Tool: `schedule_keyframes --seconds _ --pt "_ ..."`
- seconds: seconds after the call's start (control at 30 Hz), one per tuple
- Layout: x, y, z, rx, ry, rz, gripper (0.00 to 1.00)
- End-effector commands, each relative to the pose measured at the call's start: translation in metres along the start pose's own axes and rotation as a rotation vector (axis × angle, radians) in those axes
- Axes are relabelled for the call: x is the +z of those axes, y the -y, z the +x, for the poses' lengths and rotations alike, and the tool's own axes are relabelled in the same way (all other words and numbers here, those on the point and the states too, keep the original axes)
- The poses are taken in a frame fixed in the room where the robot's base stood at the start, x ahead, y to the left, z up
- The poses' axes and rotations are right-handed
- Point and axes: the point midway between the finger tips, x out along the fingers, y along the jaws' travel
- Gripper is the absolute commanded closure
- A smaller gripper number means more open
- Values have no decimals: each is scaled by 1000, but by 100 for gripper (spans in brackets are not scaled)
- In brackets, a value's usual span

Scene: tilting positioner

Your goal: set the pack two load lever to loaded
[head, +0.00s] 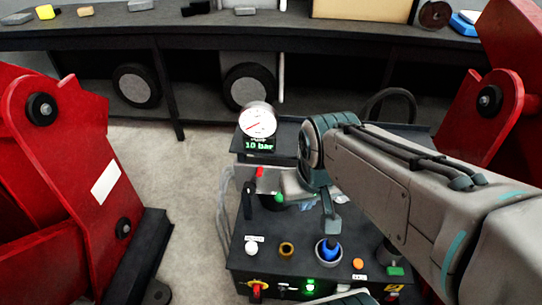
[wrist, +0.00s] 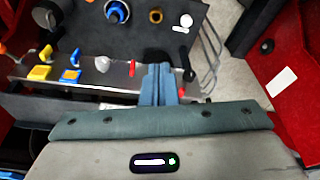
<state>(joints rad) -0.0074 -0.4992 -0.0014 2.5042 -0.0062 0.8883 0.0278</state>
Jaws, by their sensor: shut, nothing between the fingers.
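The control console (head: 240,262) stands in the middle of the head view, with a pressure gauge (head: 257,120) behind it above a green "10 bar" readout. The wrist view shows the console's edge with a red lever (wrist: 132,68), a black lever (wrist: 188,74), a blue lever (wrist: 75,57) and an orange one. I cannot tell which is the pack two load lever, as no label is readable. My gripper (wrist: 160,72) is shut and empty. Its fingertips appear between the red and black levers in the wrist view; contact cannot be told. My arm hides part of the console in the head view.
The console top carries a blue knob (head: 331,250), a brass ring (head: 287,248) and a white button (head: 251,247). Red machine frames flank it, left (head: 55,165) and right. A dark bench (head: 210,36) runs behind. Open floor (head: 185,195) lies left of the console.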

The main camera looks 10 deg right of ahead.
Motion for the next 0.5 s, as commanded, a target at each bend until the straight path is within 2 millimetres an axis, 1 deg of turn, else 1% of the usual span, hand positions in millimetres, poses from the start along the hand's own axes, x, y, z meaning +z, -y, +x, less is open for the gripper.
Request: schedule_keyframes --seconds 0.13,0.23,0.37,0.5 --pt "-6 0 0 -5 2 8 100" --pt "-20 0 3 -17 9 34 100" --pt "-55 1 13 -38 21 94 100" --pt "-99 -1 34 -49 33 178 100"
